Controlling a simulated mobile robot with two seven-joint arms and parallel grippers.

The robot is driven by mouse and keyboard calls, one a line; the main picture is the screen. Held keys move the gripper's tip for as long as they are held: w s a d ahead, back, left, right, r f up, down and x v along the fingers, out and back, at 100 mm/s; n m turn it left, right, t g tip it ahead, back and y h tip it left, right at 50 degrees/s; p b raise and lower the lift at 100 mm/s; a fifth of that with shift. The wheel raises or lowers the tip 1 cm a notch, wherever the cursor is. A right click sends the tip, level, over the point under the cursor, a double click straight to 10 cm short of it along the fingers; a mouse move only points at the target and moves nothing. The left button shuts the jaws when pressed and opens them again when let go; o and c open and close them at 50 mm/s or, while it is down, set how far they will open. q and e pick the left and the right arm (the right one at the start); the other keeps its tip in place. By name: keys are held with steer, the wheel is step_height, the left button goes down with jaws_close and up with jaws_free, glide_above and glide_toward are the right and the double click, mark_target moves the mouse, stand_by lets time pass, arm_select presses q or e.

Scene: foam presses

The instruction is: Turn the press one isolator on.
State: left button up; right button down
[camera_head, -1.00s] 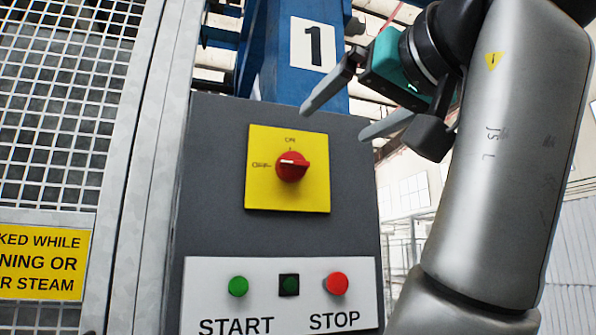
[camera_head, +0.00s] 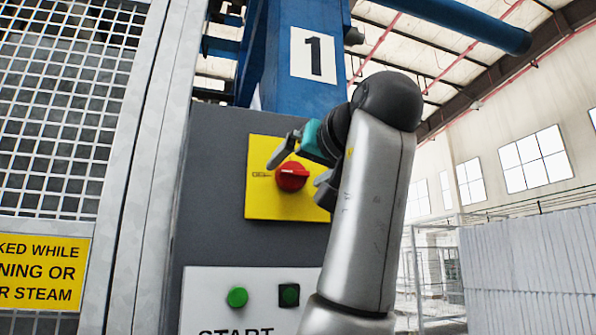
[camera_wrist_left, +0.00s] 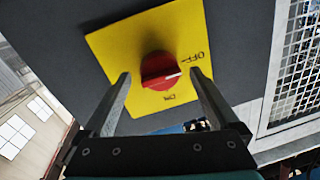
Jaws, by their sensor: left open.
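The press one isolator is a red rotary knob (camera_head: 291,176) on a yellow plate (camera_head: 262,208), on a grey panel. In the left wrist view the knob (camera_wrist_left: 157,69) has a white mark that points to the OFF side; ON is printed on another side of the plate. My left gripper (camera_head: 296,178) is open in front of the plate. In the left wrist view its fingers (camera_wrist_left: 161,76) stand on either side of the knob, with yellow showing in the gaps. In the head view the gripper hides the ON label and part of the plate. My right gripper is not in view.
Below the isolator is a white plate with a green START button (camera_head: 237,297) and a black square (camera_head: 289,294); my arm hides the STOP button. A mesh guard (camera_head: 60,110) stands at the left. A blue post with a number 1 sign (camera_head: 314,54) rises above.

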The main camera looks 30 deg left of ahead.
arm_select(q)
steer(key=shift+w+a, duration=0.3)
steer(key=shift+a, duration=0.1)
steer(key=c, duration=1.3)
